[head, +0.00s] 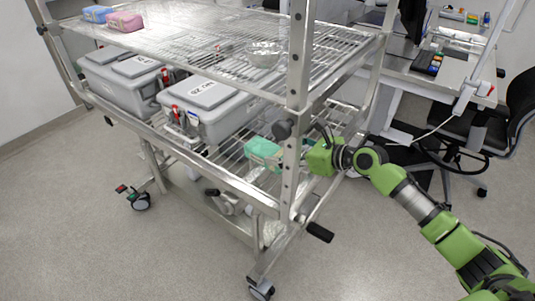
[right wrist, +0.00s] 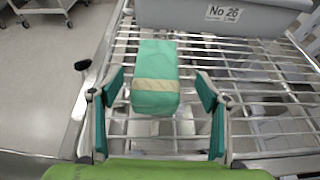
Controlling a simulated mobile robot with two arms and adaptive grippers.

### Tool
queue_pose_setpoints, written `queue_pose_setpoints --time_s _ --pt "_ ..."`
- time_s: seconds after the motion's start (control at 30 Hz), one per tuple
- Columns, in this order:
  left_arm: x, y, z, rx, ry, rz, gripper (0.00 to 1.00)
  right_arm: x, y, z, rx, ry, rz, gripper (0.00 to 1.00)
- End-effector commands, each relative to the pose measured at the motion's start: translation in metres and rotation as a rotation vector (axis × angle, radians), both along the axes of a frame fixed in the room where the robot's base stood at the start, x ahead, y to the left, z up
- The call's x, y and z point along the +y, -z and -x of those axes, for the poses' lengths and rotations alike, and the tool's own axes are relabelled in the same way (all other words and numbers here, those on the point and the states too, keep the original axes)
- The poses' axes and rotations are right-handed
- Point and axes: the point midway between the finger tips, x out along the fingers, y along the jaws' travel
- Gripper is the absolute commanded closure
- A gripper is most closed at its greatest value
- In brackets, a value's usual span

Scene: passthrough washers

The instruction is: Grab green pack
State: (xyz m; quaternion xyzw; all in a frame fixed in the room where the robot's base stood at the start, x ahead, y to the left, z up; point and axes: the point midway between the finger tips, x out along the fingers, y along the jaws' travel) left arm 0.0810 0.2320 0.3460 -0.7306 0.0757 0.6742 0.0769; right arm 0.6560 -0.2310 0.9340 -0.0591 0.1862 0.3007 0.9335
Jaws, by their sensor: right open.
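The green pack (head: 262,152) lies on the lower wire shelf of the metal cart, right of the grey bins. In the right wrist view the pack (right wrist: 157,62) is a green wrapped bundle with a beige band near its close end. My right gripper (right wrist: 160,88) is open, with one finger on each side of the pack's near end and visible gaps to both sides. In the head view the fingers are partly hidden by the cart's corner post. My left gripper is not in view.
The cart's corner post (head: 298,100) stands close to my right gripper. A grey lidded bin (head: 215,112) sits just beyond the pack. The upper shelf holds a metal bowl (head: 264,54), a pink pack (head: 124,21) and a blue pack (head: 96,14).

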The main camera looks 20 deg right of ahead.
Motion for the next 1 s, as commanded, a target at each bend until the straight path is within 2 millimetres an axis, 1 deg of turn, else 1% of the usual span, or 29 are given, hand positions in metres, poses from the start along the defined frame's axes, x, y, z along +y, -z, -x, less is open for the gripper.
queue_pose_setpoints --time_s 0.03,0.23,0.4,0.5,0.6,0.8,0.83,0.87,0.9,0.97,1.0 --pt "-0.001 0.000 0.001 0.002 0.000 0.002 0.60 0.003 0.001 -0.004 -0.002 0.000 0.000 0.31" --pt "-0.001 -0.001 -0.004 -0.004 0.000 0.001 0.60 0.012 0.007 -0.014 -0.002 -0.001 -0.001 0.31" --pt "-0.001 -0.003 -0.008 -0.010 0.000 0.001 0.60 0.028 0.019 -0.031 -0.002 0.000 -0.001 0.31" --pt "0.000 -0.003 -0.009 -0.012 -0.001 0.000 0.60 0.034 0.024 -0.040 -0.001 0.000 0.000 0.31" --pt "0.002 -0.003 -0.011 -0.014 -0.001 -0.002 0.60 0.037 0.026 -0.043 -0.001 -0.001 0.001 0.31" --pt "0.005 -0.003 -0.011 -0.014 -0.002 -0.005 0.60 0.037 0.026 -0.043 -0.001 -0.001 0.001 0.31" --pt "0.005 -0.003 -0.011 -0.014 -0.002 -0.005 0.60 0.037 0.026 -0.043 -0.001 -0.001 0.001 0.36" --pt "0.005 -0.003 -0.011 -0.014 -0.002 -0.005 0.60 0.037 0.026 -0.043 -0.001 -0.001 0.001 0.44" --pt "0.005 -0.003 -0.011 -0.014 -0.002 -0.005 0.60 0.037 0.026 -0.043 -0.001 -0.001 0.001 0.54" --pt "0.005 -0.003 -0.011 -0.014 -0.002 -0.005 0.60 0.036 0.026 -0.043 -0.001 -0.001 0.001 0.70" --pt "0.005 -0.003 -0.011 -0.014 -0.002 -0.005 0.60 0.036 0.026 -0.043 -0.001 -0.001 0.001 0.79"
